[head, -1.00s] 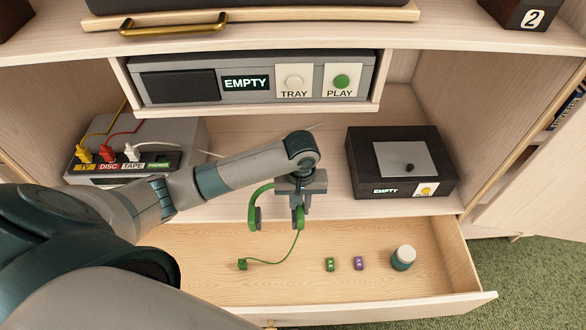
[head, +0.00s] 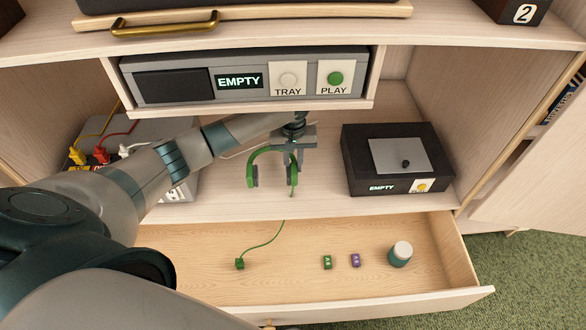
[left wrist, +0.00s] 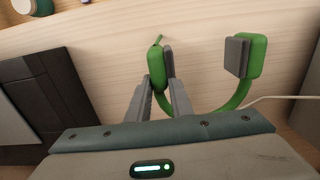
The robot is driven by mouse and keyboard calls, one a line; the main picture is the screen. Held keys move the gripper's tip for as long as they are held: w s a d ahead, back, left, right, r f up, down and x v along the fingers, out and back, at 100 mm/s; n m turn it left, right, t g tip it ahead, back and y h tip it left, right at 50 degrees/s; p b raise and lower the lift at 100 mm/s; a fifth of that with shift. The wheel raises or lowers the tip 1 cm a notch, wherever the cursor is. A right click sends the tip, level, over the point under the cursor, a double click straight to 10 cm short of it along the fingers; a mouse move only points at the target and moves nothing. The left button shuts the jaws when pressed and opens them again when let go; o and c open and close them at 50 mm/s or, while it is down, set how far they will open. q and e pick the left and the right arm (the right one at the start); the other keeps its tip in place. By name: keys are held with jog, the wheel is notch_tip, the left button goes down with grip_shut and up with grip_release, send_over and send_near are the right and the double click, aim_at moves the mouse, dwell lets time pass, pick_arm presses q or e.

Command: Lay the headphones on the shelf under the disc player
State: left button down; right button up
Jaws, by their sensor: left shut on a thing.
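The green headphones (head: 256,158) with dark ear pads hang from my left gripper (head: 292,160), which is shut on them. The headphones are in front of the lower shelf (head: 240,195), below the disc player (head: 245,80), which reads EMPTY. I cannot tell whether they touch the shelf. Their cord (head: 265,243) trails down, with a green plug (head: 239,264) in the open drawer. My right gripper is out of view.
A black box with a grey lid (head: 398,160) stands right on the shelf. A box with coloured plugs (head: 185,185) is left, partly behind my arm. The open drawer (head: 200,285) holds small green and purple blocks and a jar (head: 400,254).

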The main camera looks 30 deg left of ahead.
pick_arm(q)
jog(key=shift+w+a, duration=0.25)
jog(key=shift+w, duration=0.1)
jog(key=shift+f, duration=1.7)
jog(key=shift+f, duration=0.1)
jog(key=c, duration=1.6)
grip_release()
jog(key=shift+s, duration=0.1)
jog(key=shift+r, duration=3.85)
